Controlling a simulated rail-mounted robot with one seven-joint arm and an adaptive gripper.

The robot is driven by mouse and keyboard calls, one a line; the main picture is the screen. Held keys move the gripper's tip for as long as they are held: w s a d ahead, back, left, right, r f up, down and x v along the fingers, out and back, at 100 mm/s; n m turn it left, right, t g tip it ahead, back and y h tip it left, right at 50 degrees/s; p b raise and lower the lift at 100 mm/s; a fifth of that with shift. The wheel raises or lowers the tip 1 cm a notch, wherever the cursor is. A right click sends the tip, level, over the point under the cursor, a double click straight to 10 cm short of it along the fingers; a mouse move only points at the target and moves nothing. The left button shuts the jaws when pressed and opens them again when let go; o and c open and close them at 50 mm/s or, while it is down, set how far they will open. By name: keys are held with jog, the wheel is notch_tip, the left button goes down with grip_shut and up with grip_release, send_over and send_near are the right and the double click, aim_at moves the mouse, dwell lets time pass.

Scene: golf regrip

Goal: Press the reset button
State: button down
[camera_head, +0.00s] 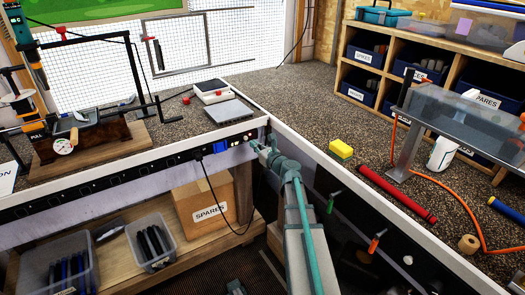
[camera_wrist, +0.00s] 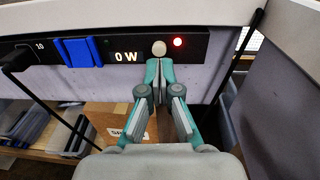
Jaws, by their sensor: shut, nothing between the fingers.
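The likely reset button is a round pale button (camera_wrist: 159,47) on the black power strip (camera_wrist: 125,42), between a "0 W" display (camera_wrist: 126,57) and a lit red light (camera_wrist: 178,42). My gripper (camera_wrist: 160,68) is shut and empty, its fingertips pointing at the strip just below the button in the wrist view. I cannot tell whether they touch it. In the head view my gripper (camera_head: 260,146) is at the right end of the power strip (camera_head: 120,178) on the bench front. The button cannot be made out clearly there.
A blue switch (camera_wrist: 82,52) and a black plug (camera_wrist: 17,60) with a cable sit left of the display. A cardboard box (camera_head: 205,205) stands on the shelf below. The right-hand bench (camera_head: 335,165) meets the left one at a corner close to my gripper.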

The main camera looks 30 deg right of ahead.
aim_at(247, 137)
jog(key=shift+w+a, duration=0.15)
jog(key=shift+w, duration=0.8)
jog(key=shift+w+a, duration=0.1)
jog(key=shift+w, duration=0.8)
jog(key=shift+f, duration=0.1)
jog(key=shift+w, duration=1)
jog(key=shift+r, duration=0.2)
jog(key=shift+w, duration=0.1)
jog(key=shift+r, duration=0.1)
jog(key=shift+s, duration=0.45)
jog(key=s+d+b, duration=0.1)
jog(key=s, duration=1.3)
jog(key=shift+d, duration=0.35)
